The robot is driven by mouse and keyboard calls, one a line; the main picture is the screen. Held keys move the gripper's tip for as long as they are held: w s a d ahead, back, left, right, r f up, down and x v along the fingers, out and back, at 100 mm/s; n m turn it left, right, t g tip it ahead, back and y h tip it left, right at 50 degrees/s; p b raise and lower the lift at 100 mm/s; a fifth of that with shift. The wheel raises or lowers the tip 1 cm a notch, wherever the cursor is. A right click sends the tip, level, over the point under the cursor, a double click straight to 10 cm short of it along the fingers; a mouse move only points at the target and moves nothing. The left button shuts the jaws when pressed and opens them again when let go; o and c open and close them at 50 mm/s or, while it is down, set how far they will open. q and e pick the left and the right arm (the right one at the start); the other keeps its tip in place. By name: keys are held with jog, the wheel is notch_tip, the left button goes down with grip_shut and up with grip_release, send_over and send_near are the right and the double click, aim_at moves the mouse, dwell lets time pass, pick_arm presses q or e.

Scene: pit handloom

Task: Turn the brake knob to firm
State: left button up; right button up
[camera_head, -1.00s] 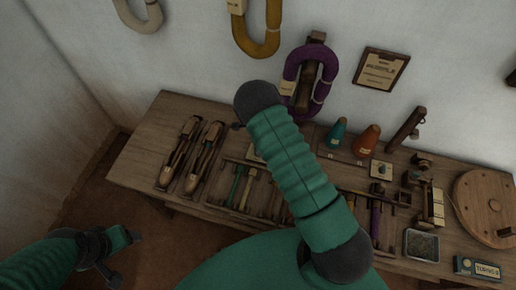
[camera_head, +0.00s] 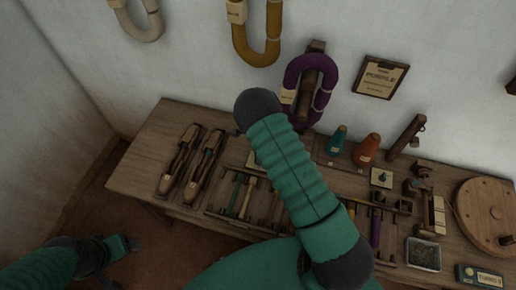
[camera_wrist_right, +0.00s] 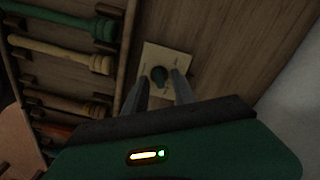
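In the right wrist view the dark round brake knob (camera_wrist_right: 159,76) sits on a pale square plate (camera_wrist_right: 178,57) with small marks, fixed to a wooden board. My right gripper (camera_wrist_right: 161,82) is open, its two fingers apart on either side of the knob's near edge; I cannot tell whether they touch it. In the head view my right arm crosses the bench and hides the right gripper and the knob; an edge of a pale plate (camera_head: 252,160) shows beside the arm. My left gripper (camera_head: 122,258) is open and empty at the lower left, off the bench.
A rack of coloured sticks (camera_wrist_right: 68,57) lies beside the plate. On the bench (camera_head: 150,150) are two shuttles (camera_head: 190,162), two cones (camera_head: 366,149), another small knobbed plate (camera_head: 382,178), a tray (camera_head: 423,254) and a round wooden disc (camera_head: 487,211). Yarn hanks hang on the wall.

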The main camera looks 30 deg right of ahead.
notch_tip(320, 180, up, 16)
jog(key=shift+p, duration=0.35)
